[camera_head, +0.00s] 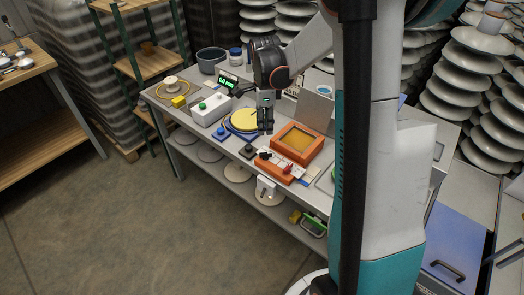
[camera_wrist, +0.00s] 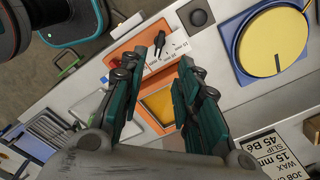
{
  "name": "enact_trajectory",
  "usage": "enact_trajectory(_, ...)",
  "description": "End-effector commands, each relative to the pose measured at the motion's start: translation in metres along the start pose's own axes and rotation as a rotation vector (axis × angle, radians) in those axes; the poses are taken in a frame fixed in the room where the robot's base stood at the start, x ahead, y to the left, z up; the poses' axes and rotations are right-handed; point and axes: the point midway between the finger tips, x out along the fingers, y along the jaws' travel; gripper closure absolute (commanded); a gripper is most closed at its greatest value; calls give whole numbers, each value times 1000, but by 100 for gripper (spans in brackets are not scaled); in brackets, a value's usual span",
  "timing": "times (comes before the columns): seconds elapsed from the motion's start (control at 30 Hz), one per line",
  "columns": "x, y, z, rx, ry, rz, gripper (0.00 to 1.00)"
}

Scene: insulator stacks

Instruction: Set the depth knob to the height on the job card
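The depth knob (camera_wrist: 158,42) is a black pointer knob on a white marked plate on the orange wax unit's front. It also shows in the head view (camera_head: 265,155). A "15" label is by the plate's right end; I cannot tell the pointer's exact setting. The job card (camera_wrist: 287,155) at lower right of the wrist view reads wax 15 mm and slip 45 Bé. My gripper (camera_wrist: 157,66) is open and empty, above the unit, with the knob just beyond the fingertips. In the head view my gripper (camera_head: 265,130) points down, apart from the knob.
The orange wax unit (camera_head: 318,142) has a yellow pan and a red handle (camera_head: 287,169). A black button block (camera_head: 247,151) and a yellow disc (camera_head: 240,121) on a blue base stand to its left. A green display (camera_head: 228,83) stands behind. The floor at left is clear.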

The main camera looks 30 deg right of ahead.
Motion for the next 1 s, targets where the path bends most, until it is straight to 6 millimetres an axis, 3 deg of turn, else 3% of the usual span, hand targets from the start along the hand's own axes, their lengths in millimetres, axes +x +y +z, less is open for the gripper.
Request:
enact_trajectory(0.6,110,0,1,-3,0,-2,70)
enact_trajectory(0.8,128,0,1,-3,0,-2,70)
enact_trajectory(1.0,132,0,1,-3,0,-2,70)
